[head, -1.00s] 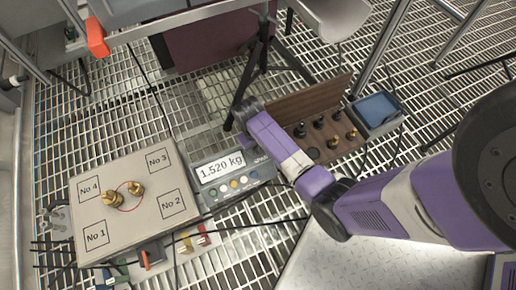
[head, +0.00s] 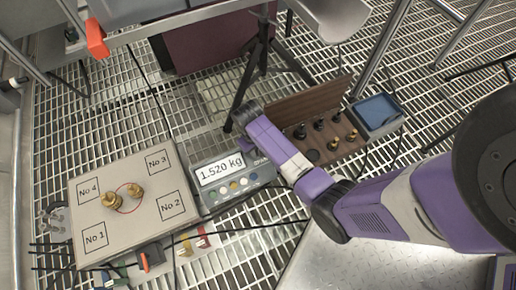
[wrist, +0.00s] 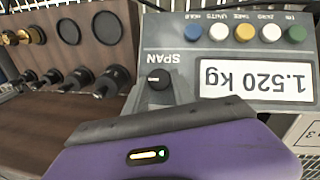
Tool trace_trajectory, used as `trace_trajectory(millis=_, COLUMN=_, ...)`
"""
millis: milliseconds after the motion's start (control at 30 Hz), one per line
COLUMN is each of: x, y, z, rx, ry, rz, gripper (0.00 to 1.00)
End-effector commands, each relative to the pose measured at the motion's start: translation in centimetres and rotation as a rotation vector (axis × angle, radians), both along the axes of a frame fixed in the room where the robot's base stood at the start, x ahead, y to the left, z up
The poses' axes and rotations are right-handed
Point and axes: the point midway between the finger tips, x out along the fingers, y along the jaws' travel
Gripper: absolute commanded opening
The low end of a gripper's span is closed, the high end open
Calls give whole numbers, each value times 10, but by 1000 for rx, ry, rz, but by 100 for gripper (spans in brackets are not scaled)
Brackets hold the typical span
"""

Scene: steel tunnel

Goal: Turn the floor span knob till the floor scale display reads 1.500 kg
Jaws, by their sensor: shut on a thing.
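The floor scale display (head: 220,169) reads 1.520 kg in the head view. In the wrist view the same display (wrist: 256,80) appears upside down. The floor span knob (wrist: 159,78) is a small black knob with a white mark, beside the word SPAN. My gripper (wrist: 157,95) is shut on the knob; the purple housing hides much of the jaws below it. In the head view my purple wrist (head: 270,140) stands over the right end of the display unit and hides the knob. The scale platform (head: 130,205) carries two brass weights (head: 122,196).
A wooden rack (head: 320,125) with dark and brass weights stands close to the right of my wrist. A blue-topped box (head: 377,111) lies beyond it. Tripod legs (head: 258,75) rise behind the display. Cables (head: 240,228) cross the grating in front.

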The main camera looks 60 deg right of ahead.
Motion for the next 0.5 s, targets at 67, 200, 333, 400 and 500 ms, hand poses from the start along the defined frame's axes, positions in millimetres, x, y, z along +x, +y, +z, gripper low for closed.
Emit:
trace_trajectory(millis=67, x=0, y=1, z=3, rx=-12, ry=8, rz=23, gripper=0)
trace_trajectory(millis=200, x=1, y=2, z=4, rx=-48, ry=33, rz=86, gripper=0)
trace_trajectory(millis=333, x=1, y=4, z=4, rx=-94, ry=66, rz=169, gripper=0)
trace_trajectory(millis=400, x=1, y=4, z=4, rx=-123, ry=85, rz=218, gripper=0)
trace_trajectory(millis=500, x=1, y=5, z=3, rx=-165, ry=113, rz=290, gripper=0)
